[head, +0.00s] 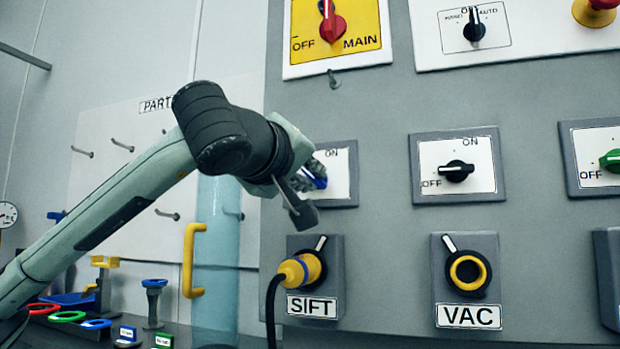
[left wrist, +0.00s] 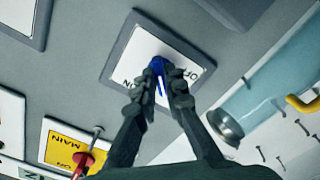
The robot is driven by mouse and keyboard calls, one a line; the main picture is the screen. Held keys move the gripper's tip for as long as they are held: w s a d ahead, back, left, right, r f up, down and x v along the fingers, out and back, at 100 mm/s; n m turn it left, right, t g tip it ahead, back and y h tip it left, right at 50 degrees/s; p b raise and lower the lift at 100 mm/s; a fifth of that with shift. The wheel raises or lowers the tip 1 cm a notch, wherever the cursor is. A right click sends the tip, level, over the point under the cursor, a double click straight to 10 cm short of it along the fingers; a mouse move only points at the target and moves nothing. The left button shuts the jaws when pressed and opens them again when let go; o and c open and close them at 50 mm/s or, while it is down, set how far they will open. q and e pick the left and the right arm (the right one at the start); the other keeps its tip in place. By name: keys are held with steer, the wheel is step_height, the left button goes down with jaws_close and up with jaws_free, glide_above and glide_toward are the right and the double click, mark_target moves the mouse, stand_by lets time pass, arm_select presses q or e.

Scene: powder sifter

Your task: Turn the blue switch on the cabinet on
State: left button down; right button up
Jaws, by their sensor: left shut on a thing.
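The blue switch (head: 318,178) is on a white plate (head: 338,174) in a grey frame on the cabinet, with "ON" visible at its top in the head view. My left gripper (head: 308,186) covers the left part of this plate. In the left wrist view the blue switch (left wrist: 157,67) sits between the two fingertips of my left gripper (left wrist: 164,80), which is shut on it. Its white pointer line shows between the fingers. Part of the plate's lettering is hidden by the fingers. My right gripper is not in view.
Right of it on the cabinet is a black switch (head: 455,171). A red MAIN switch (head: 332,27) is above. Below are a yellow SIFT plug (head: 300,269) with a black cable and a VAC socket (head: 468,272). A yellow handle (head: 190,260) and clear blue cylinder (head: 218,235) stand left.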

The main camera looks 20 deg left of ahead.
arm_select(q)
steer(key=m, duration=0.4)
steer(key=shift+m, duration=2.4)
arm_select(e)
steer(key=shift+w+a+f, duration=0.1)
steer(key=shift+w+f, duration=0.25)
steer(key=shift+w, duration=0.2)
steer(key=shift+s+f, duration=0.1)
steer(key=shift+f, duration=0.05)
arm_select(q)
steer(key=c, duration=1.6)
jaws_free()
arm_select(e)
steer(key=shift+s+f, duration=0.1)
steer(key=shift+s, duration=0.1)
